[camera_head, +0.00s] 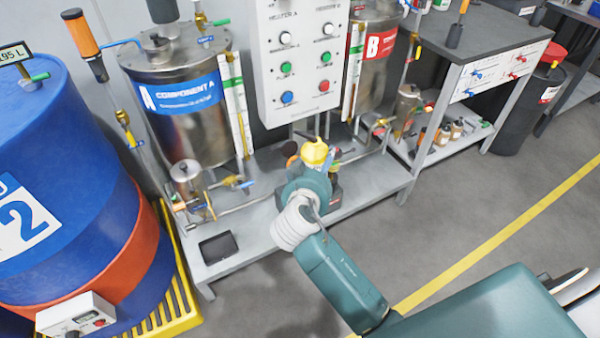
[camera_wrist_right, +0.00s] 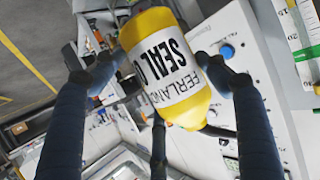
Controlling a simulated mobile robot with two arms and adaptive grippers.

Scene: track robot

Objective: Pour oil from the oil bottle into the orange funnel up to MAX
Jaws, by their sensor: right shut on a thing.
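The oil bottle is yellow with a white label reading "SEAL". It shows large in the right wrist view (camera_wrist_right: 172,65) and as a small yellow shape in the head view (camera_head: 315,151). My right gripper (camera_wrist_right: 160,68) is shut on it, with dark fingers on both sides of the bottle. In the head view this gripper (camera_head: 317,166) is mostly hidden behind my own wrist, above the low metal bench. I cannot make out the orange funnel for sure; a small orange and dark shape (camera_head: 290,149) sits just left of the bottle. The MAX mark is not readable. My left gripper is not in view.
A blue drum (camera_head: 90,110) stands at left. A grey workbench (camera_head: 480,40) is at right.

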